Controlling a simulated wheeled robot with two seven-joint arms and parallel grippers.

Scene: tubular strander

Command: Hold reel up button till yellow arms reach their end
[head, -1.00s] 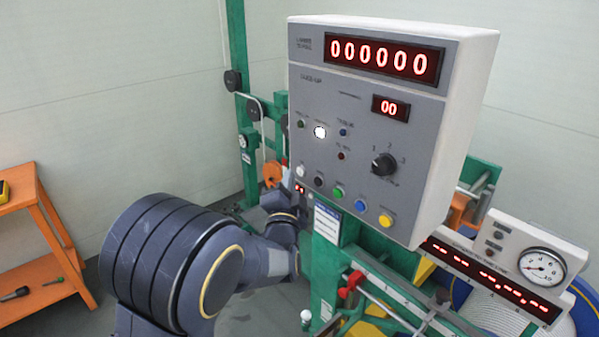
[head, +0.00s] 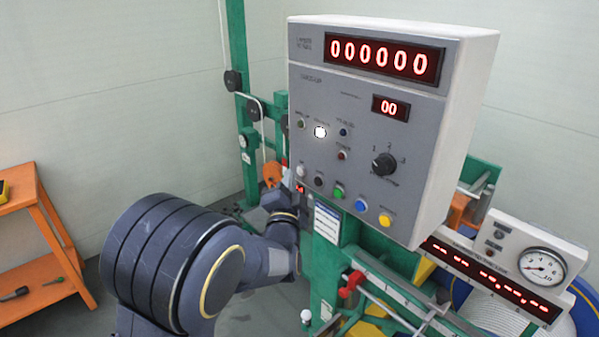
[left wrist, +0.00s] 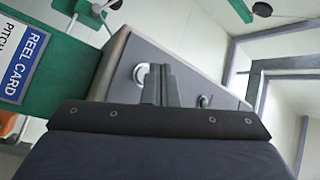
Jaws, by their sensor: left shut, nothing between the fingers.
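The control box (head: 340,160) faces me, with a row of coloured buttons along its lower edge. I cannot read which one is the reel up button. My left arm reaches from the left to the box's lower left side, and its fingertips are hidden in the head view. In the left wrist view my left gripper (left wrist: 162,83) is shut and empty, its fingers beside a round, bright-rimmed button (left wrist: 140,73) on a grey panel. I cannot tell whether they touch it. Yellow parts (head: 424,270) show below the box; I cannot tell whether these are the yellow arms. My right gripper is out of view.
A green machine frame (head: 238,60) stands behind. A gauge unit (head: 541,266) with a red display and a red-handled rod (head: 385,305) lie at lower right. An orange shelf (head: 38,205) stands at far left. A reel card sign (left wrist: 22,62) hangs near my gripper.

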